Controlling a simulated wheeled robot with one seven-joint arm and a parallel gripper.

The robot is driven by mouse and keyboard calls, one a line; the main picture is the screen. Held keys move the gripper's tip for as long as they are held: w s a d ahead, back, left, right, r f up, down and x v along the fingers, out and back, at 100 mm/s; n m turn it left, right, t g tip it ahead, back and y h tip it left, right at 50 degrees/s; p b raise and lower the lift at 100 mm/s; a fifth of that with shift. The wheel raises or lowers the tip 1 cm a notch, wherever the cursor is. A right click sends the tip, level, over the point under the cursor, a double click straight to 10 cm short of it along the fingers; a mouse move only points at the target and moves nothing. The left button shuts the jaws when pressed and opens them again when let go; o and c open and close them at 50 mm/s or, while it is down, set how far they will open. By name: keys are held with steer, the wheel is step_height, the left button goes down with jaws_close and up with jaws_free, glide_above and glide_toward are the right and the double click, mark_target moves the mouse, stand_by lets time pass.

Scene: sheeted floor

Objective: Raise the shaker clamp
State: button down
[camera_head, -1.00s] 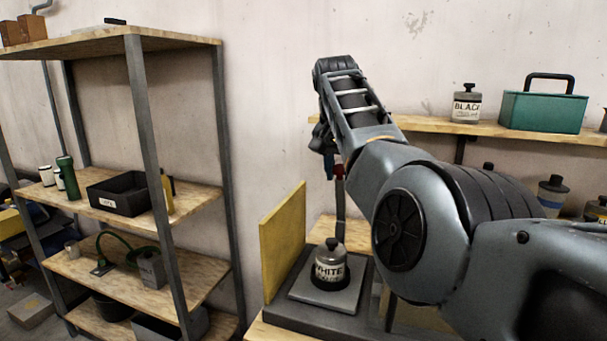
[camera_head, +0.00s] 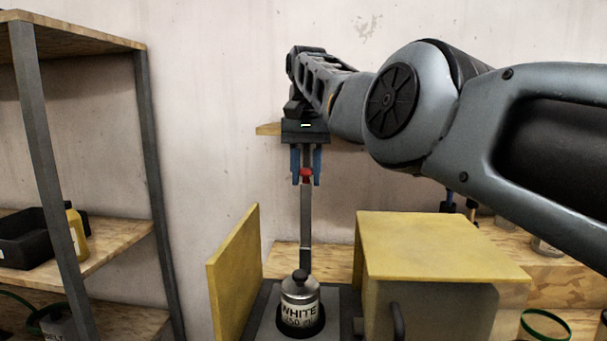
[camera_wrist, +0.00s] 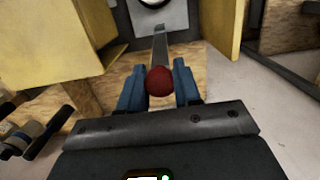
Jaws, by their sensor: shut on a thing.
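My gripper (camera_head: 306,174) points down with its blue fingers shut on a red knob (camera_head: 306,174). The knob tops a grey upright bar, the clamp lever (camera_head: 306,228), which stands behind the white can. In the wrist view the red knob (camera_wrist: 159,81) sits between the two blue fingers, and the grey bar (camera_wrist: 160,47) runs away from it. The can labelled WHITE (camera_head: 300,303) stands upright on the shaker plate (camera_head: 264,318). Whether the clamp touches the can's lid cannot be told.
A yellow open door panel (camera_head: 234,268) stands left of the can. A yellow-topped box (camera_head: 440,246) with a dark handle stands right of it. A shelf rack (camera_head: 95,250) with a black bin (camera_head: 25,238) is at the far left.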

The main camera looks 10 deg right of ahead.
steer(key=shift+d+f, duration=0.1)
steer(key=c, duration=0.8)
jaws_free()
steer(key=shift+w, duration=0.1)
steer(key=shift+r, duration=0.2)
steer(key=r+p, duration=0.2)
steer(key=p, duration=0.1)
steer(key=r+p, duration=0.3)
steer(key=shift+w+d+r, duration=0.1)
steer(key=shift+w+r, duration=0.05)
steer(key=shift+w, duration=0.05)
steer(key=shift+d+r+p, duration=0.1)
steer(key=shift+r+p, duration=0.2)
steer(key=shift+r, duration=0.25)
steer(key=shift+w+r, duration=0.15)
steer(key=shift+r, duration=0.35)
